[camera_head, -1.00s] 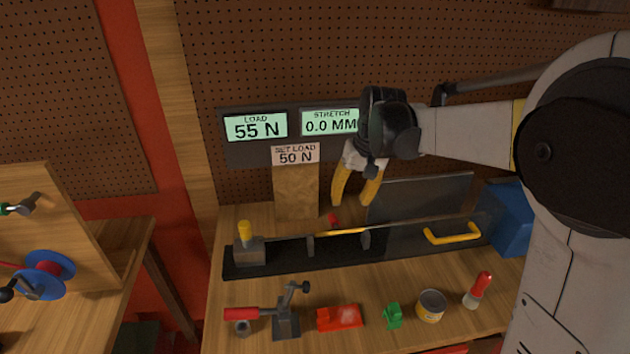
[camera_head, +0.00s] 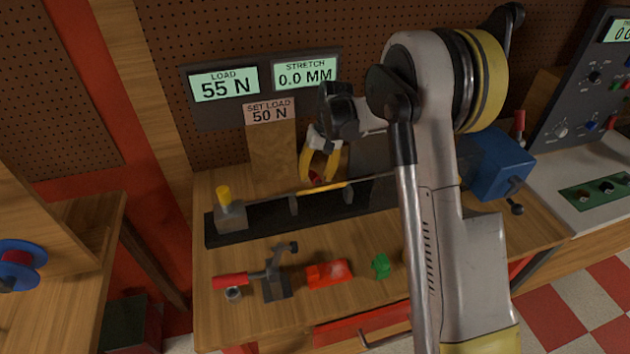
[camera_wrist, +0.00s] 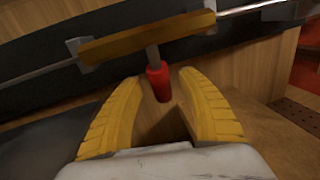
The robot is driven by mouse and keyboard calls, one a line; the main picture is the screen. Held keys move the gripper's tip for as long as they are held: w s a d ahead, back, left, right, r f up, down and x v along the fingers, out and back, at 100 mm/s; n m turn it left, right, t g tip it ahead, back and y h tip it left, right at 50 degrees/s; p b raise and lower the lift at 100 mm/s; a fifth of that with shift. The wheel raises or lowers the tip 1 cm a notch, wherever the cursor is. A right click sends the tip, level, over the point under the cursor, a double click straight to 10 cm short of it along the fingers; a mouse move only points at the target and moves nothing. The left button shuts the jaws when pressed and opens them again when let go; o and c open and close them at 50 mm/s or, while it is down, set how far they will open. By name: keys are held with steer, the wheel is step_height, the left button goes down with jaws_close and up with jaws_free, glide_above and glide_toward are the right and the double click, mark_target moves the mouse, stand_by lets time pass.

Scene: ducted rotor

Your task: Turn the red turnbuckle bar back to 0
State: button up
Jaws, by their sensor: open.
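The red turnbuckle bar (camera_wrist: 157,84) is a short red grip on a grey stem that joins the yellow turnbuckle body (camera_wrist: 150,38) in the wrist view. In the head view the red bar (camera_head: 315,177) is small and partly hidden behind my fingers. My gripper (camera_wrist: 161,76) is open, with one yellow finger on each side of the red bar and gaps visible between. In the head view my gripper (camera_head: 318,180) points down just behind the yellow turnbuckle body (camera_head: 324,189). The load display (camera_head: 224,84) reads 55 N, and the stretch display (camera_head: 305,72) reads 0.0 MM.
A set load sign (camera_head: 269,111) reads 50 N. A black rail (camera_head: 265,229) holds the rod line. A toggle clamp (camera_head: 276,284), a red block (camera_head: 329,273) and a green piece (camera_head: 381,266) lie in front. A blue box (camera_head: 497,165) stands at the right.

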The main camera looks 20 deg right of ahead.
steer(key=shift+a+f, duration=0.15)
steer(key=shift+f, duration=0.5)
jaws_close()
steer(key=shift+w, duration=0.15)
